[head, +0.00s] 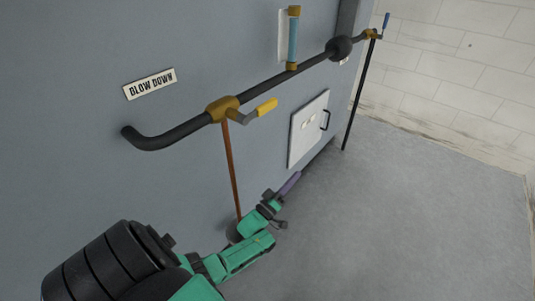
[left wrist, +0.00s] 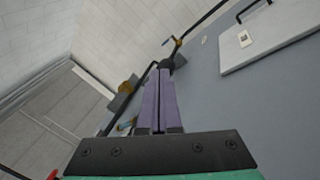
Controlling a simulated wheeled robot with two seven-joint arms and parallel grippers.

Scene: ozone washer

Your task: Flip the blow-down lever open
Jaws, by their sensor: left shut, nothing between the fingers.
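The blow-down lever (head: 266,107) has a yellow grip and a grey stem. It sticks out to the right from a brass valve body (head: 222,108) on a dark pipe (head: 165,137). A "BLOW DOWN" sign (head: 150,84) is on the grey wall above the pipe. My left gripper (head: 292,181) is below and slightly right of the lever, apart from it. Its purple fingers (left wrist: 160,100) are shut with nothing between them in the left wrist view. My right gripper is not in view.
A copper-coloured tube (head: 231,170) hangs from the valve, near my left arm. A white hatch with a black handle (head: 309,128) is on the wall at right. A sight glass (head: 292,40) stands above the pipe. The floor (head: 400,220) at right is clear.

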